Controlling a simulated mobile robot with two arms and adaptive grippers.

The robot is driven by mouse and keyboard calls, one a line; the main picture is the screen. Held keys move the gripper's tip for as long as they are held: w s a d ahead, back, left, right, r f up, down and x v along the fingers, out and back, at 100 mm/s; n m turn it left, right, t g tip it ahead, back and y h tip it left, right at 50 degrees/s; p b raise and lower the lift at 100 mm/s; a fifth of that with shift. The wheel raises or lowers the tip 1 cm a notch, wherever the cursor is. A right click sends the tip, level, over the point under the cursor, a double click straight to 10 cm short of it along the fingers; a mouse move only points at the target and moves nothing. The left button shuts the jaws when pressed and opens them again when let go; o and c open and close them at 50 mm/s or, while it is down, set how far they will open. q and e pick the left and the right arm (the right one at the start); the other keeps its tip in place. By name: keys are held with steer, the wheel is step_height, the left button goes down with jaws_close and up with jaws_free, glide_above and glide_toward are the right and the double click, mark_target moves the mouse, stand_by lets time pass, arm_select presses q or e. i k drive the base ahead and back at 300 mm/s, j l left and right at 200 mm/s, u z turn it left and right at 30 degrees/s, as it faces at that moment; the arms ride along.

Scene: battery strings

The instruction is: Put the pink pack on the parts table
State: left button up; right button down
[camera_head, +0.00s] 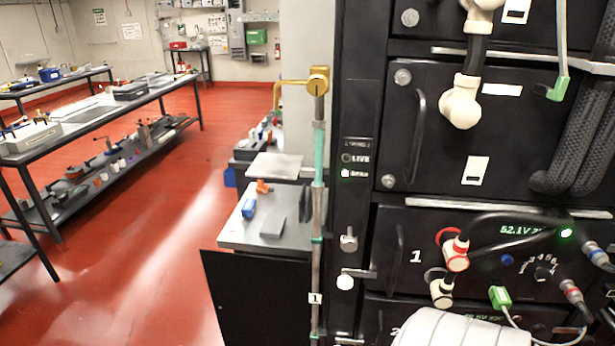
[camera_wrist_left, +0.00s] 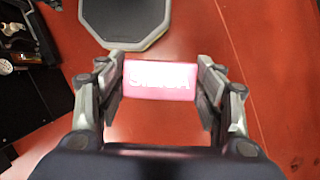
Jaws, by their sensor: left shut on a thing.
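The pink pack (camera_wrist_left: 160,88), with white lettering on its face, is between the fingers of my left gripper (camera_wrist_left: 162,72) in the left wrist view. The gripper is shut on it and holds it above the red floor. The pack and both grippers are out of the head view. A small grey table (camera_head: 233,233) stands left of the black rack in the head view, with a blue item (camera_head: 249,207), an orange item and a flat grey block on it. I cannot tell whether this is the parts table.
The black battery rack (camera_head: 395,240) with cables fills the right of the head view. Long workbenches (camera_head: 85,112) stand at the left. Red floor (camera_head: 165,235) lies open between.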

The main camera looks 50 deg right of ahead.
mark_target(286, 209)
steer(key=i+j+z, duration=0.15)
steer(key=z, duration=0.25)
steer(key=i+j+z, duration=0.2)
steer(key=i+z, duration=0.2)
steer(key=i+j+z, duration=0.15)
steer(key=j+z, duration=0.25)
steer(key=i+j+z, duration=0.15)
steer(key=z, duration=0.25)
steer(key=i+j+z, duration=0.15)
steer(key=z, duration=0.25)
steer(key=j+z, duration=0.4)
steer(key=i+j+z, duration=0.1)
steer(key=j+z, duration=0.55)
steer(key=z, duration=0.15)
